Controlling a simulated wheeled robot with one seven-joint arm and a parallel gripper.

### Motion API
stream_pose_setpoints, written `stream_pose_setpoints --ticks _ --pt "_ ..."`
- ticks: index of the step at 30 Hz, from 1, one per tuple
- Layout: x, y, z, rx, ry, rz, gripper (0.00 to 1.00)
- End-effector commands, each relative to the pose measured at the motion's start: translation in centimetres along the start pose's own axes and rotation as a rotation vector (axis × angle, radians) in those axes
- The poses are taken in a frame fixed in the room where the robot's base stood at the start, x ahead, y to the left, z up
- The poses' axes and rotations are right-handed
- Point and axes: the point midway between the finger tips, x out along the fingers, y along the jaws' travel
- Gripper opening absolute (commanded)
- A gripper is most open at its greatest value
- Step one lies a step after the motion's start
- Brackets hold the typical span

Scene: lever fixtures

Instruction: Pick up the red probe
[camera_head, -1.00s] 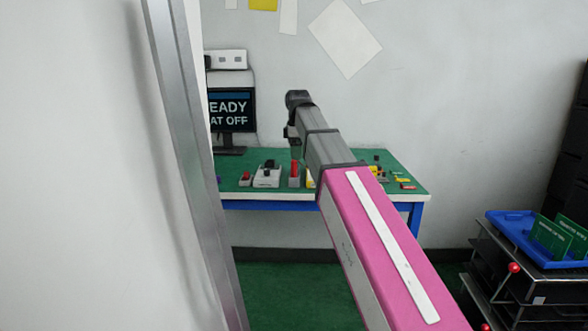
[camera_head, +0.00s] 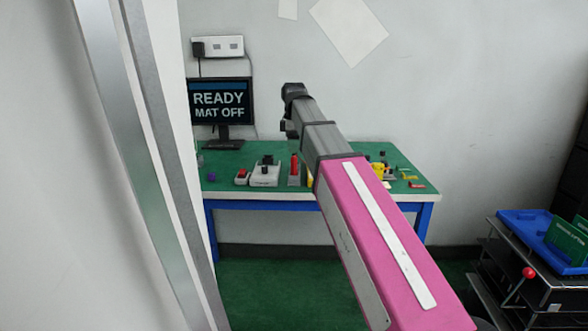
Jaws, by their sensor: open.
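A red upright piece (camera_head: 294,164), which looks like the red probe, stands in a small grey base on the green-topped table (camera_head: 225,158). It is just left of my pink and grey arm in the picture. My gripper (camera_head: 289,130) is a small dark shape at the arm's far end, above the table and apart from the red piece. Its fingers are too small to make out clearly. Part of the tabletop is hidden behind my arm.
A grey switch box (camera_head: 265,174) and a red-button box (camera_head: 242,177) stand left of the red piece. A monitor (camera_head: 220,101) stands behind. A metal-edged wall (camera_head: 150,150) is close on the left. A cart with a blue tray (camera_head: 525,222) stands right.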

Motion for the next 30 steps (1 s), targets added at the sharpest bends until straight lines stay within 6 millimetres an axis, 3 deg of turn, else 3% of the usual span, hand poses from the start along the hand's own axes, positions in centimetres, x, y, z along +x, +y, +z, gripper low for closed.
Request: stream_pose_setpoints --ticks 5,14,22,23,27,30 --pt "1.1 0.0 0.0 0.0 0.0 0.0 0.53" --pt "4.9 0.0 0.0 0.0 0.0 -0.001 0.53" --pt "5.3 0.1 0.0 0.0 0.0 0.001 0.53" --pt "5.3 0.1 0.0 0.0 0.0 0.001 0.46" --pt "5.3 0.1 0.0 0.0 0.0 0.001 0.01" --pt "5.3 0.1 0.0 0.0 0.0 0.001 0.0"
